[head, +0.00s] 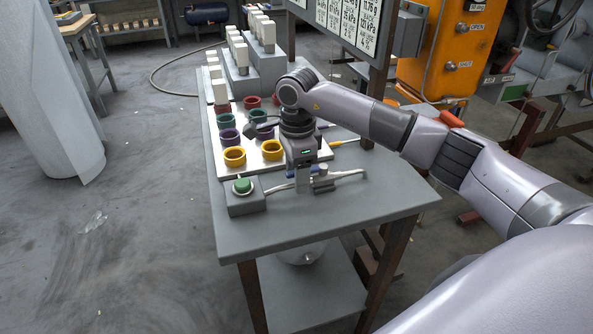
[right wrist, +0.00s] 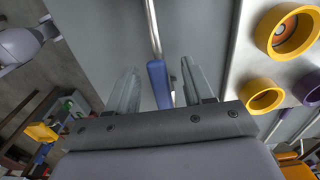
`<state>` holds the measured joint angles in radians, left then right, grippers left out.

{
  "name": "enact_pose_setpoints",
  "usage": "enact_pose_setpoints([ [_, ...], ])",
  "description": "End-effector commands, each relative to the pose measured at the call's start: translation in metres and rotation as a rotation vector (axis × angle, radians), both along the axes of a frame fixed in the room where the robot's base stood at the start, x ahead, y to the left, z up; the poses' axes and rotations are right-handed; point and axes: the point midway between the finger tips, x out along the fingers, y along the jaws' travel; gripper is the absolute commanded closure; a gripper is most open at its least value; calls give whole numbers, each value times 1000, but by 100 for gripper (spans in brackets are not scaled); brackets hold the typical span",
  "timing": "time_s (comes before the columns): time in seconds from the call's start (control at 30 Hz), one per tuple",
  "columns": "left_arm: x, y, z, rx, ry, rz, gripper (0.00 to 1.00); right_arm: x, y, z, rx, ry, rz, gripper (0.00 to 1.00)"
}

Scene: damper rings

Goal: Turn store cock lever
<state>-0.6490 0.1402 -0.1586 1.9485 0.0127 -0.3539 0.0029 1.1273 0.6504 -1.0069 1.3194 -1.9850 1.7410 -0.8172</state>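A blue lever (right wrist: 158,85) shows in the right wrist view, with a thin metal pipe running away from it. I take it for the store cock lever. In the head view a bit of blue (head: 291,173) shows beside a small metal valve body and pipe (head: 322,181) on the grey bench. My right gripper (right wrist: 152,90) is open, pointing down over the bench, with one finger on each side of the lever. I cannot tell whether either finger touches it. The gripper (head: 304,184) partly hides the lever in the head view. My left gripper is not in view.
A green push button on a grey box (head: 241,191) stands left of the gripper. Yellow rings (head: 235,156), purple, green and red ones sit on a pale plate behind. A post and label board (head: 345,25) rise at the back. The bench's front right is clear.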

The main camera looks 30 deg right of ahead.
Motion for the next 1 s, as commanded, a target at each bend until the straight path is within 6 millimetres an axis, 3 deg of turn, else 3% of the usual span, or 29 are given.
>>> enact_pose_setpoints([
  [0.67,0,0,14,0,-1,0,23,0,0,19,0,1,3,48],
  [1.0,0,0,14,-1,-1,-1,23,0,0,20,0,1,3,48],
])
